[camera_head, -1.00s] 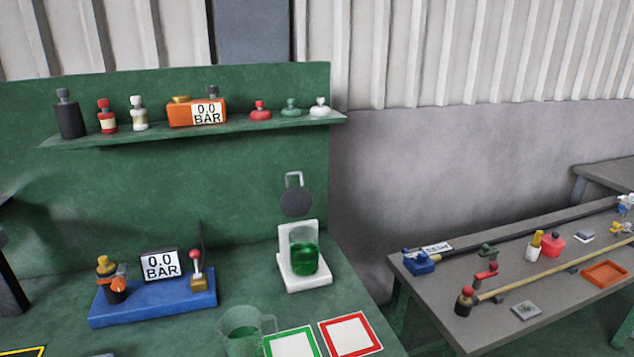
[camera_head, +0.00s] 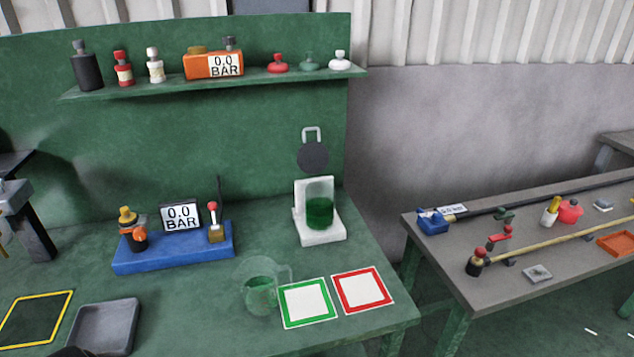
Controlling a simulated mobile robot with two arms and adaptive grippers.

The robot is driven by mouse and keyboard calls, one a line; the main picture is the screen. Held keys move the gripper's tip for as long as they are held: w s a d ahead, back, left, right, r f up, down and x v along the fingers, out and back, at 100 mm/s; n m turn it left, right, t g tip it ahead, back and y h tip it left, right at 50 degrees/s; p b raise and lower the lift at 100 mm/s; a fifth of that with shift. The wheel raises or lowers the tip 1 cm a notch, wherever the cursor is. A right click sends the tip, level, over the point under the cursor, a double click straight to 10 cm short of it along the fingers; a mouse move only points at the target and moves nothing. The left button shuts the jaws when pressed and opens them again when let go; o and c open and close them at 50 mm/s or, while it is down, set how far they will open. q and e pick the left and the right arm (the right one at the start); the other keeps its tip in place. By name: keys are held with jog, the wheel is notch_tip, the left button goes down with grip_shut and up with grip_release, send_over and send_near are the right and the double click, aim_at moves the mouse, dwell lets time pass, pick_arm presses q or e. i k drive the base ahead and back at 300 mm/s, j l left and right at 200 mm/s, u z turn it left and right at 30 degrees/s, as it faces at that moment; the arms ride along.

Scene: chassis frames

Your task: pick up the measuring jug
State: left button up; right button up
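The measuring jug (camera_head: 262,288) is clear, with green liquid in its lower part and a handle on its right side. It stands upright on the green workbench (camera_head: 210,325), just left of a green-bordered white card (camera_head: 306,303). A second clear vessel (camera_head: 320,205) with green liquid stands on a white holder behind it to the right. Neither gripper can be made out; only a dark shape, perhaps part of my arm, shows at the bottom left edge. Nothing touches the jug.
A blue base (camera_head: 172,254) with a gauge reading 0.0 BAR stands behind left. A red-bordered card (camera_head: 362,289) lies to the right. A grey tray (camera_head: 104,325) and a yellow-bordered square (camera_head: 36,318) are at the left. A shelf (camera_head: 210,84) holds bottles. A grey table (camera_head: 520,260) stands right.

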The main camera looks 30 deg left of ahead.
aim_at(263, 300)
jog(key=j+u, duration=0.1)
jog(key=u, duration=0.25)
jog(key=k+j+u, duration=0.1)
jog(key=u, duration=0.3)
jog(key=j+u, duration=0.2)
jog(key=u, duration=0.15)
